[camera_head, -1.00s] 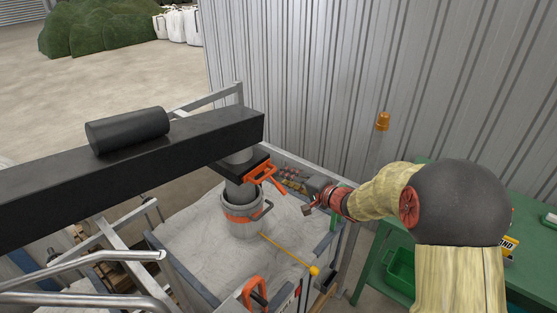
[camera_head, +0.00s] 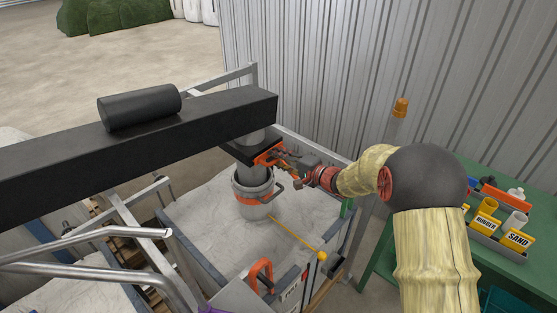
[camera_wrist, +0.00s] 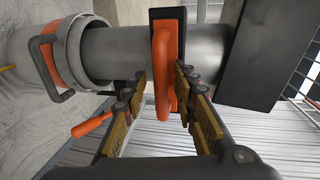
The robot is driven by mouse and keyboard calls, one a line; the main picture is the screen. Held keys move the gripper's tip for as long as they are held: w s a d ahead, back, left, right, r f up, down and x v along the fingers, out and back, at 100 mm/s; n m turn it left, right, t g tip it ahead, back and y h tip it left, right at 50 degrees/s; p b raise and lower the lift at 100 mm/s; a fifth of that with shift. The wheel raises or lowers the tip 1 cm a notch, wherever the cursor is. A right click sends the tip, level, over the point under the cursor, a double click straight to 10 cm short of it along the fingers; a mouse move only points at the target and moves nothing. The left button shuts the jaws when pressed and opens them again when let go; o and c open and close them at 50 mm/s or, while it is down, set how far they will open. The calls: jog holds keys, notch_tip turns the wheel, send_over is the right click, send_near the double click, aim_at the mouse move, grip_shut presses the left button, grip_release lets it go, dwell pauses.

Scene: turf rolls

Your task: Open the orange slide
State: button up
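The orange slide (camera_head: 268,155) sits on the grey spout below the black beam. In the wrist view its orange handle (camera_wrist: 160,75) stands between my gripper's two fingers (camera_wrist: 163,88). The fingers are apart, with a gap visible on the left of the handle; the right finger is close to it, and contact is hard to tell. In the head view my gripper (camera_head: 290,163) is right at the slide and partly covers it. A grey bucket with an orange band (camera_head: 252,196) hangs at the spout's lower end; it also shows in the wrist view (camera_wrist: 62,52).
The black beam (camera_head: 100,140) with a dark cylinder on it crosses the left. Below is a bin of pale sand (camera_head: 200,225) with a yellow rod (camera_head: 295,237). A corrugated wall (camera_head: 400,60) stands behind. A green table (camera_head: 490,180) with labelled tubs is at right.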

grip_shut()
dwell(0.9)
